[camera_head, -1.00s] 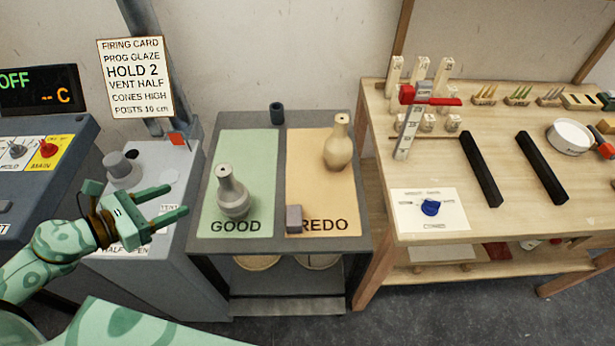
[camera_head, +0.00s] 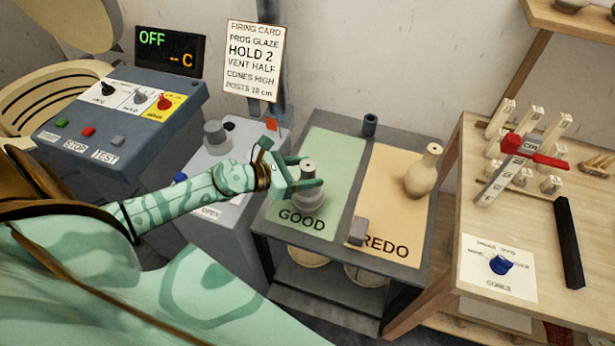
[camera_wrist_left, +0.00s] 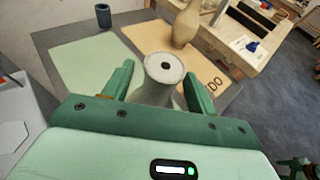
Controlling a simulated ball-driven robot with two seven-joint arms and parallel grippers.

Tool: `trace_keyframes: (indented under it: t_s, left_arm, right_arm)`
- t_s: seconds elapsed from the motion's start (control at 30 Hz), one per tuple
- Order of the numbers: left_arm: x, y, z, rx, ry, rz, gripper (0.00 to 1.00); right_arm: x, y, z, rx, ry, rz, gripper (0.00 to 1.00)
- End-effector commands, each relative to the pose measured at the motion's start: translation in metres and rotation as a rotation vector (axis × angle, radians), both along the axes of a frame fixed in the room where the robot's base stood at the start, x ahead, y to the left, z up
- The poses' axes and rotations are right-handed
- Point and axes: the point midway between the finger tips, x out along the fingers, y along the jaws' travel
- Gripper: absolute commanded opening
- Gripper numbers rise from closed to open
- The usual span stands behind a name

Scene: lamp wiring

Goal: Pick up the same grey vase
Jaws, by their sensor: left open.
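The grey vase (camera_head: 308,189) stands upright on the green GOOD mat (camera_head: 331,168). My left gripper (camera_head: 316,173) is open at the vase, with its fingers on either side of the neck. In the left wrist view, the vase's round top (camera_wrist_left: 165,68) with its dark hole sits between the two open fingers (camera_wrist_left: 160,85). I cannot tell whether either finger touches it.
A tan vase (camera_head: 422,172) stands on the orange REDO mat (camera_head: 393,215), with a small grey block (camera_head: 357,231) at its front left corner. A dark cup (camera_head: 370,125) stands behind the mats. The kiln control box (camera_head: 128,120) is left.

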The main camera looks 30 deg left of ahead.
Motion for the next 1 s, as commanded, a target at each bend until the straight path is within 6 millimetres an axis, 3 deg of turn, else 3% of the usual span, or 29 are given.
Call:
trace_keyframes:
  t_s: [0.17,0.4,0.47,0.6,0.63,1.0]
  left_arm:
    - [0.019,-0.012,-0.006,-0.001,-0.001,0.000,0.58]
    - [0.020,-0.013,-0.008,0.001,0.001,0.000,0.58]
    - [0.020,-0.012,-0.008,0.001,0.001,0.000,0.44]
    - [0.020,-0.012,-0.008,0.000,0.000,0.000,0.05]
    - [0.020,-0.012,-0.008,0.000,0.000,0.000,0.00]
    - [0.021,-0.012,-0.005,0.001,-0.003,-0.001,0.00]
  right_arm:
    - [0.000,0.000,0.001,0.000,-0.001,0.000,0.60]
    - [0.000,0.000,0.001,0.000,-0.001,-0.001,0.60]
    - [0.000,0.000,0.001,0.000,-0.001,0.000,0.60]
    - [0.000,0.000,0.001,0.000,-0.001,0.000,0.60]
    - [0.000,0.000,0.001,0.000,-0.001,0.000,0.60]
    - [0.000,0.000,0.003,0.000,-0.001,0.000,0.60]
